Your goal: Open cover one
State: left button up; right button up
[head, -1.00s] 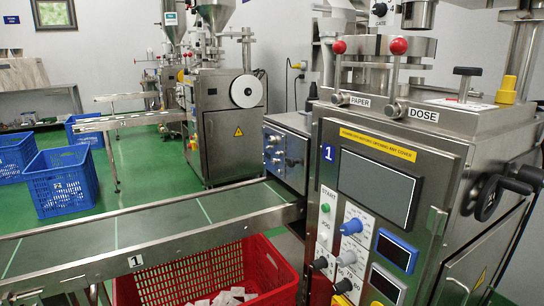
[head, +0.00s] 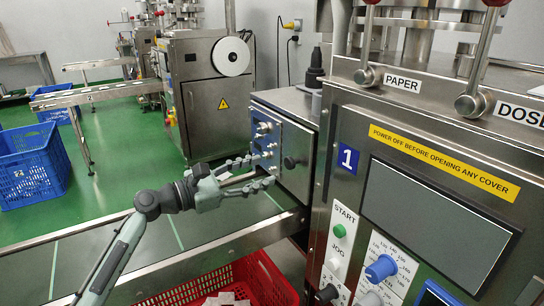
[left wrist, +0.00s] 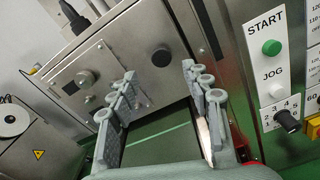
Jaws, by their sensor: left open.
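Machine 1 (head: 335,110) is a steel cabinet with a blue "1" plate and a yellow label (head: 445,162) about opening covers. A lower steel box (head: 297,103) adjoins its left side. The box's front panel (head: 291,138) carries knobs and a dark round knob (head: 289,162), which also shows in the left wrist view (left wrist: 161,57). No part is labelled as cover one; the box front looks closed. My left gripper (head: 264,172) is open and empty, in front of the panel's lower part. In the left wrist view its fingers (left wrist: 158,72) point at the panel, apparently apart from it. My right gripper is out of view.
A conveyor (head: 180,262) runs below my left arm to the machine. A red crate (head: 262,280) holding pale packets stands under it. START and JOG controls (head: 340,232) are right of the gripper. A second machine (head: 210,100) and blue crate (head: 33,170) stand behind on green floor.

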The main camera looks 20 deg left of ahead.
aim_at(287, 163)
pick_arm(q)
jog(key=x, duration=0.6)
jog(key=shift+w+d+r, duration=0.15)
jog(key=shift+w+d, duration=0.05)
jog(key=shift+d, duration=0.15)
jog(key=shift+w+d, duration=0.15)
jog(key=shift+w, duration=0.05)
jog(key=shift+w+d, duration=0.1)
jog(key=shift+w, duration=0.05)
grip_shut()
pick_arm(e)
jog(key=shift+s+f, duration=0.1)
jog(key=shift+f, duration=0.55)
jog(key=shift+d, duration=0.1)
